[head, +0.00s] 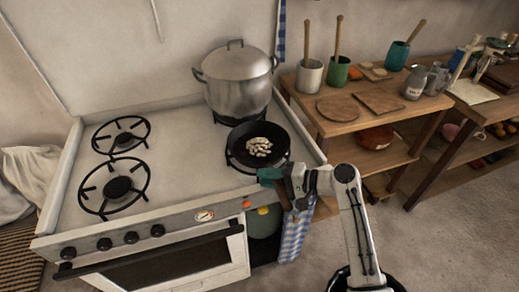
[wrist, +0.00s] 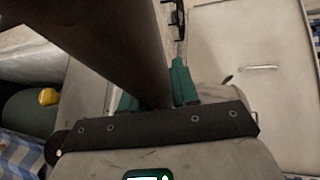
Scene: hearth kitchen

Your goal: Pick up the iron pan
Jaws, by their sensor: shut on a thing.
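The iron pan (head: 241,146) is round and black, at the front right burner of the stove, with several pale pieces of food (head: 258,147) in it. The head view does not clearly show whether it rests on the burner or is just clear of it. My gripper (head: 271,176) is at the pan's near edge, shut on its handle. In the wrist view the dark brown handle (wrist: 110,40) runs between the green fingers of my gripper (wrist: 155,92). The pan's bowl is not clearly visible in the wrist view.
A large lidded metal pot (head: 237,84) stands right behind the pan. The two left burners (head: 118,186) are empty. A wooden shelf table (head: 345,125) with cups, boards and jars is to the right. A checked cloth (head: 293,240) hangs at the stove front.

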